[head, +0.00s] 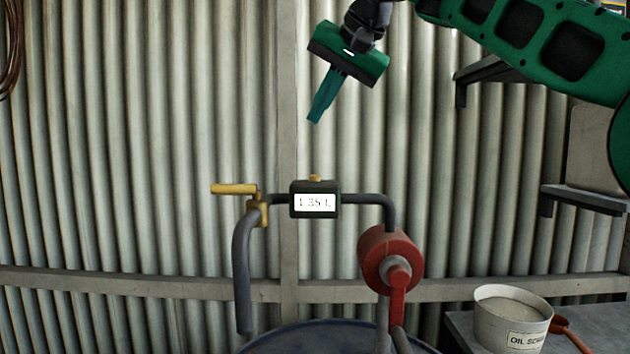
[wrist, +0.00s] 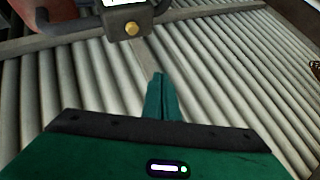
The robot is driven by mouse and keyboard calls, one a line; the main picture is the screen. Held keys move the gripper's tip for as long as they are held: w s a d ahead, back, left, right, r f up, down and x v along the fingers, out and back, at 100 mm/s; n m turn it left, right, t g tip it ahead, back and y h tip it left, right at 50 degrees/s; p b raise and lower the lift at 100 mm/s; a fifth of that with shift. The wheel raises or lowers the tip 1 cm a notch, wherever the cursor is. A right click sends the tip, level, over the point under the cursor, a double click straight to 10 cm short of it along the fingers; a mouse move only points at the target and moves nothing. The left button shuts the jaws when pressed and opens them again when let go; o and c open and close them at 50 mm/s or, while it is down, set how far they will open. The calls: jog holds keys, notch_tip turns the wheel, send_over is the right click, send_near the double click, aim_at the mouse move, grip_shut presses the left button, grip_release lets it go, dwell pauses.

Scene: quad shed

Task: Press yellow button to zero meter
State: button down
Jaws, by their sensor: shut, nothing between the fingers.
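The meter (head: 315,200) is a dark box on a grey pipe, and its lit display seems to read 1.35 L. The yellow button (head: 315,178) sits on top of the meter. In the wrist view the meter (wrist: 125,22) is at the top edge, with the round yellow button (wrist: 131,29) facing the camera. My gripper (head: 315,121) is green, with its fingers shut and empty, pointing down. In the head view its tips are above the button and apart from it. The fingertips (wrist: 158,76) also show in the wrist view, below and right of the button.
A brass valve with a yellow lever (head: 234,188) is left of the meter. A red pump (head: 388,258) with a handle is to the right. A blue drum (head: 335,338) is below. An oil bucket (head: 511,318) stands on a bench at right. Corrugated wall lies behind.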

send_over(315, 178)
jog(key=shift+w+d+f, duration=0.1)
jog(key=shift+d+f, duration=0.05)
jog(key=shift+f, duration=1.3)
jog(key=shift+d+f, duration=0.15)
jog(key=shift+f, duration=1.3)
jog(key=shift+w+d+f, duration=0.1)
jog(key=shift+d+f, duration=0.05)
jog(key=shift+f, duration=1.3)
jog(key=shift+s+f, duration=0.15)
jog(key=shift+a+f, duration=0.1)
jog(key=shift+f, duration=0.15)
jog(key=shift+f, duration=0.45)
jog(key=shift+r, duration=0.85)
